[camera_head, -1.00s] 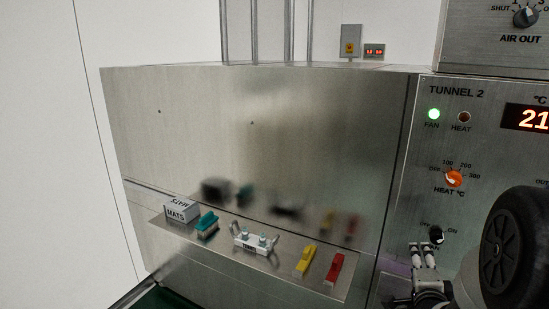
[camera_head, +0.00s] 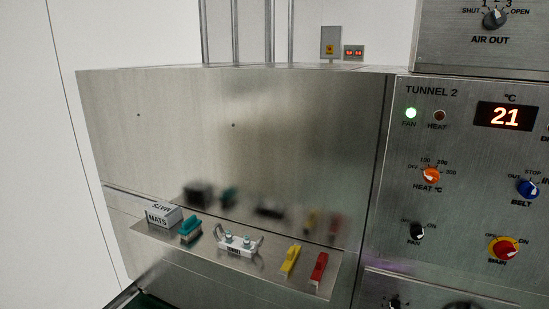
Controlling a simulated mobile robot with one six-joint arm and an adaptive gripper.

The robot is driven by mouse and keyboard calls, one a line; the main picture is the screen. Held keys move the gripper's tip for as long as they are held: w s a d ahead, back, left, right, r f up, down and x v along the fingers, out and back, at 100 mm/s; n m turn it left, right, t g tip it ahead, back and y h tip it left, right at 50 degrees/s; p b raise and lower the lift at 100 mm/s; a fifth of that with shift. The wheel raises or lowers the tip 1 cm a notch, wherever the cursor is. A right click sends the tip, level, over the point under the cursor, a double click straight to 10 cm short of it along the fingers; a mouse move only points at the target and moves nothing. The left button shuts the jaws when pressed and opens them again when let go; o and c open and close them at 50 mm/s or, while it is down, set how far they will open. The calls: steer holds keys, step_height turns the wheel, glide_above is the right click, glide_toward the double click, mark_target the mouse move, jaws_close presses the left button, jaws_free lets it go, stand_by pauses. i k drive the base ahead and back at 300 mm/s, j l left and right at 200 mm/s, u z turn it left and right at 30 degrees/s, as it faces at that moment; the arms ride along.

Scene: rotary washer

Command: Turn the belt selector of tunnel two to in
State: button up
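The belt selector of tunnel two is a blue knob (camera_head: 527,188) on the steel control panel (camera_head: 470,215) at the right of the head view. OUT is printed at its left, STOP above it, and the label at its right is cut by the frame edge. I cannot tell clearly where its pointer stands. My gripper (camera_head: 395,303) barely shows at the bottom edge, low and to the left of the belt knob and apart from it. Most of it is below the frame, so its fingers cannot be judged.
Near the belt knob are the orange heat knob (camera_head: 431,175), the black fan knob (camera_head: 417,231) and the red main switch (camera_head: 506,249). The display (camera_head: 505,116) reads 21. A shelf (camera_head: 208,252) with a mats box (camera_head: 164,215), brush and clips juts out at left.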

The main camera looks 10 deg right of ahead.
mark_target(530, 190)
steer(key=z, duration=1.3)
